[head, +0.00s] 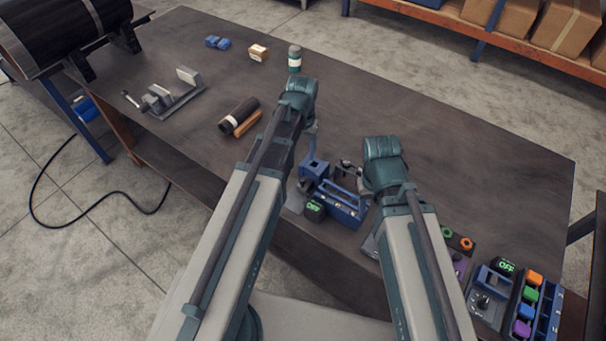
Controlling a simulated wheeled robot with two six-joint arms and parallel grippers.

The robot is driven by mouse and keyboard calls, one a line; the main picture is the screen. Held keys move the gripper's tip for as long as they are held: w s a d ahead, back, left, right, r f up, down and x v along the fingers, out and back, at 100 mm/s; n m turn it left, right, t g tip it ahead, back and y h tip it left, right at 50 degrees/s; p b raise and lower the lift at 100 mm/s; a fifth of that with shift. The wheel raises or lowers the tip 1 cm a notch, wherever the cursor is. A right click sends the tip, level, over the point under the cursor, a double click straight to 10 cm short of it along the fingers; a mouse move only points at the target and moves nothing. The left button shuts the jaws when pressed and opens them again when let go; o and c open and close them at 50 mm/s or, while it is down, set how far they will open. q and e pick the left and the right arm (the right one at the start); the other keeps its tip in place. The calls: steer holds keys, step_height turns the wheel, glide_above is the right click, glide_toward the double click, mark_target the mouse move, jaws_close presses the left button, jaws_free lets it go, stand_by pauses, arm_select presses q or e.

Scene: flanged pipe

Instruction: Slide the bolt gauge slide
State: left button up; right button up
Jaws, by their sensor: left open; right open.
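A blue fixture (341,207) with a row of small parts sits near the table's front edge, with a green-lit "OFF" display (314,210) at its left. Which part is the bolt gauge slide I cannot tell for certain; a second "OFF" unit (494,283) stands at the front right. My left gripper (310,128) is above the table behind the blue fixture, open, its fingers mostly hidden by its wrist. My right gripper (350,167) is open, just behind and right of the fixture, its fingertips small and dark. I see neither gripper holding anything.
A dark roll (239,117), a green-and-white bottle (295,59), a small box (258,52), blue pieces (217,42) and a grey clamp-like fixture (162,99) stand on the dark table (470,150). Coloured blocks (528,298) sit at the front right. The table's back right is clear.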

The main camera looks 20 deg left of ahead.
mark_target(303, 179)
arm_select(q)
step_height(303, 179, down, 14)
steer(key=b, duration=1.3)
steer(key=shift+r, duration=0.2)
steer(key=shift+r, duration=0.1)
jaws_close()
stand_by(0.5)
